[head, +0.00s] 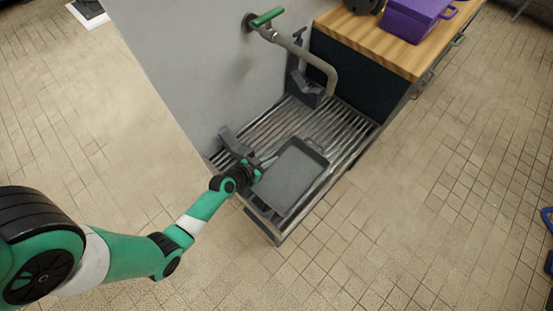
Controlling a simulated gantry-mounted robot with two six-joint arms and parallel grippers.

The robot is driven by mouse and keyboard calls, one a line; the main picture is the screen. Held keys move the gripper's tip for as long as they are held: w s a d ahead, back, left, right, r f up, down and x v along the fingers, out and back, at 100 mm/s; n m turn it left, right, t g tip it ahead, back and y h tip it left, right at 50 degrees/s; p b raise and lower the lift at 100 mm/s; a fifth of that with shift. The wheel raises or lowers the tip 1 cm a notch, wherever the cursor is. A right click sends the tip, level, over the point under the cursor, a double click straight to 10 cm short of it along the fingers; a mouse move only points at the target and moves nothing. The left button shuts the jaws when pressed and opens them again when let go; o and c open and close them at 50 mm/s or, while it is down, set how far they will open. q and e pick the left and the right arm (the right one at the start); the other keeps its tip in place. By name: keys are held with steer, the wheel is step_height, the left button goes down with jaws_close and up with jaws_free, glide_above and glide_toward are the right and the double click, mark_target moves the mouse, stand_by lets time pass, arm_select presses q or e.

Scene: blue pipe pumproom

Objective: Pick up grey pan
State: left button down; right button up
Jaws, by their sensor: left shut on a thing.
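The grey pan (290,176) is a flat, rectangular pan with a low rim. It is at or just above the slatted metal rack (345,125); I cannot tell if it touches the slats. My left gripper (257,170) reaches in from the left and is shut on the pan at its left edge. The fingertips are small and partly hidden by the wrist. My right gripper is not in view.
A pipe tap with a green handle (268,16) juts from the grey wall (195,60) over the rack. A wooden counter (365,35) with a purple box (412,18) stands at the upper right. Tiled floor (440,200) is open to the right.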

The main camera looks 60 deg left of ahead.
arm_select(q)
steer(key=r+p, duration=0.2)
steer(key=r, duration=0.1)
steer(key=r+p, duration=0.1)
steer(key=shift+s+d+r, duration=0.2)
steer(key=shift+s, duration=0.05)
steer(key=s+d+r+p, duration=0.8)
steer(key=s+d+p, duration=0.1)
steer(key=s+p, duration=0.1)
steer(key=shift+r, duration=0.2)
